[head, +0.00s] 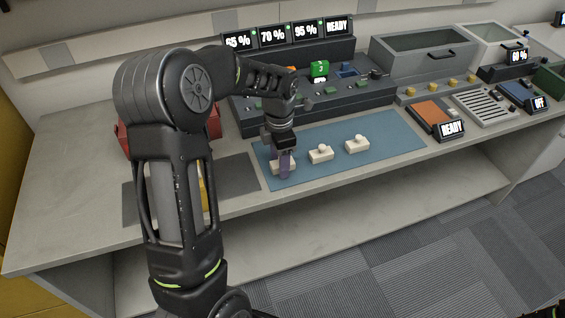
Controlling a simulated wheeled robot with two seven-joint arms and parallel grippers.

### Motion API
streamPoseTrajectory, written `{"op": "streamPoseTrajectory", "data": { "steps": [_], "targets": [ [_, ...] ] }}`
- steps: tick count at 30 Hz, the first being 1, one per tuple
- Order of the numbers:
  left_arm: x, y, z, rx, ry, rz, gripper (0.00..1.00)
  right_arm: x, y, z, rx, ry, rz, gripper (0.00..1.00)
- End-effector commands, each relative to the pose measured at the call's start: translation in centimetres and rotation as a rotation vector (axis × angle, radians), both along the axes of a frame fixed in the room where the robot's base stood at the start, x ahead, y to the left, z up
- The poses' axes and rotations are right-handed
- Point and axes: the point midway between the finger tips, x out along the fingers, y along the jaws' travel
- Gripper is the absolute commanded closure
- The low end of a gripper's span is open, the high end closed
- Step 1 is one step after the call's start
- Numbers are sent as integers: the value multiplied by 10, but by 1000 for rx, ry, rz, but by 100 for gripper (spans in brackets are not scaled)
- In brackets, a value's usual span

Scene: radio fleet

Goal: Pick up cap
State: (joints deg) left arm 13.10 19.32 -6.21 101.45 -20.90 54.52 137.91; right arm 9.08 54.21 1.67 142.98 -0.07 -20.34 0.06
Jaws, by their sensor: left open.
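Three small cream-white pieces with raised knobs, which look like caps, sit in a row on a blue mat (400,133). The left piece (275,169) is partly hidden by my gripper. The middle piece (320,155) and the right piece (357,145) stand clear. My left gripper (284,170) points down at the left piece, with its purplish fingers over or beside it. It is open, and I cannot tell whether the fingers touch the piece. My right gripper is not in view.
Behind the mat stands a dark console (352,92) with slots and percentage displays (272,37). An orange pad (433,113) with a READY sign lies to the right. A red container (213,122) is partly hidden behind my left arm.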

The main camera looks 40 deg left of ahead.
Motion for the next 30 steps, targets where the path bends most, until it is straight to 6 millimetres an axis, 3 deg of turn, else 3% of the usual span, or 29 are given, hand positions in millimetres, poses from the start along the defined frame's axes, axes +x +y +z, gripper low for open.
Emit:
{"op": "streamPoseTrajectory", "data": {
  "steps": [6,26,30],
  "targets": [
    [0,0,0,0,0,0,45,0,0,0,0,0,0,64],
    [0,0,0,0,0,0,99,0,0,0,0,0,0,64],
    [0,0,0,0,0,0,100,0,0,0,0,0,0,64]
  ]
}}
